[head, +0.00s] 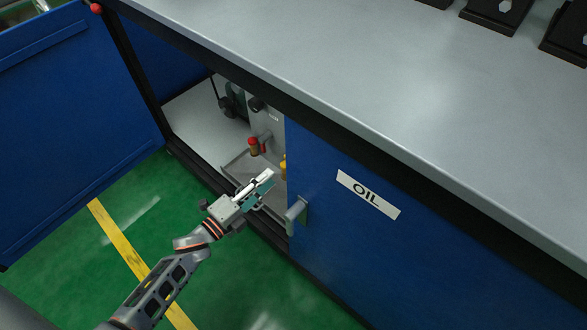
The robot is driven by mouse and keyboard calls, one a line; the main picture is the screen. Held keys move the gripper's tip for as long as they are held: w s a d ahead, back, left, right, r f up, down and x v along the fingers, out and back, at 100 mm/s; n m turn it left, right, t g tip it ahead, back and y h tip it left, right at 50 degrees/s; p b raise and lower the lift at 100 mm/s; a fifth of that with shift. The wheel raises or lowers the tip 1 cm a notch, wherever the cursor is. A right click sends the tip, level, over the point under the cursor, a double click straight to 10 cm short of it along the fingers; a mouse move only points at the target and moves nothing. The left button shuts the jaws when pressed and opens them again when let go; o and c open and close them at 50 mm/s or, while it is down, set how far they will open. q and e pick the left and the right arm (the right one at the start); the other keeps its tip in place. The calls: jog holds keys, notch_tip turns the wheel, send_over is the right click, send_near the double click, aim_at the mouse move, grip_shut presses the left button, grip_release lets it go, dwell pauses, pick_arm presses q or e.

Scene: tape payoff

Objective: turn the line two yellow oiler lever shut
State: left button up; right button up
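A small yellow part (283,167), which may be the line two oiler lever, shows at the edge of the blue OIL door and is mostly hidden behind it. A red-topped part (253,146) stands to its left on the grey oiler unit (266,121). My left gripper (267,180) is at the cabinet opening, just below and left of the yellow part, and appears apart from it. Its fingers lie close in line with the view, so I cannot tell whether they are open. My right gripper is out of view.
The blue OIL door (345,225) with a grey handle (297,214) covers the right of the cabinet. Another blue door (75,120) stands open at left. The grey worktop (380,75) overhangs the opening. The green floor (120,205) in front is clear.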

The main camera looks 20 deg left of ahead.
pick_arm(q)
jog(key=b+x, duration=0.1)
jog(key=x, duration=0.7)
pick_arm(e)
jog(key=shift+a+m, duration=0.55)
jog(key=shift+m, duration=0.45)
pick_arm(q)
grip_shut()
